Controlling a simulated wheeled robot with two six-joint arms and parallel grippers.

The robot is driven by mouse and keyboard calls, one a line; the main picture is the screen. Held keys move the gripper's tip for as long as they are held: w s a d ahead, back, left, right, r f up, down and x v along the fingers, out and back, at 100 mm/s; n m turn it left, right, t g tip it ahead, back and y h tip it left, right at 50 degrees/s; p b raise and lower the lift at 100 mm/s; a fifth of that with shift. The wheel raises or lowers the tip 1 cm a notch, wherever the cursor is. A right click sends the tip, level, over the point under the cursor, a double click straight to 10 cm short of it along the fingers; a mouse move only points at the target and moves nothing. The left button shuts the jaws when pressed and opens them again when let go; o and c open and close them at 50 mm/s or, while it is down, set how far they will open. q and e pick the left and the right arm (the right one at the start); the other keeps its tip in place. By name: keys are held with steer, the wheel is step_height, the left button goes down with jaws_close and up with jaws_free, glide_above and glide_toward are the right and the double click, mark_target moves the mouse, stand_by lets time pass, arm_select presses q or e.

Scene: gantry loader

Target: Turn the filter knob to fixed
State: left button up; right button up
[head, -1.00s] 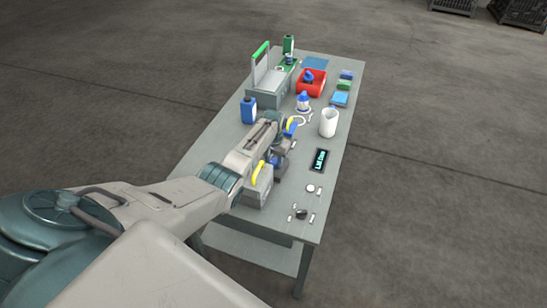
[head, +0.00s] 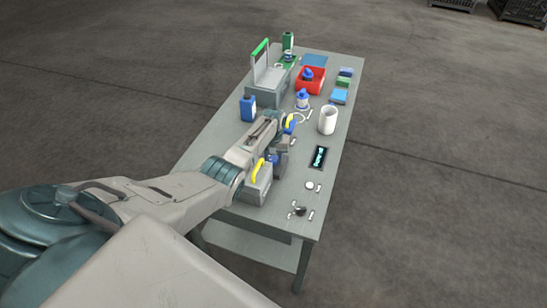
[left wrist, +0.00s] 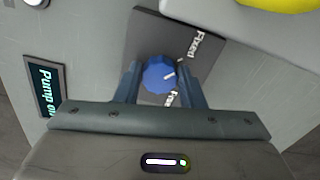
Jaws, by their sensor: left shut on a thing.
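In the left wrist view the filter knob (left wrist: 157,75) is round and blue with a short white pointer line on its right side. It sits on a dark plate (left wrist: 150,33) with the word "Fixed" at the upper right and another, partly hidden word below the knob. The pointer lies between the two words. My left gripper (left wrist: 159,79) is shut on the knob, one finger on each side. In the head view my left gripper (head: 279,163) is over the near half of the bench and the knob cannot be made out. My right gripper is not in view.
A display (head: 319,157) lies right of my gripper; it reads "Pump on" in the wrist view (left wrist: 45,85). A grey box with a yellow handle (head: 257,171) is close by. A white cup (head: 327,120), blue bottle (head: 248,109) and red bin (head: 317,86) stand farther back.

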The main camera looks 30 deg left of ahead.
mark_target(274, 159)
arm_select(q)
steer(key=o, duration=1)
steer(key=shift+r, duration=0.1)
steer(key=shift+r, duration=0.4)
step_height(274, 159, up, 10)
steer(key=shift+b, duration=0.55)
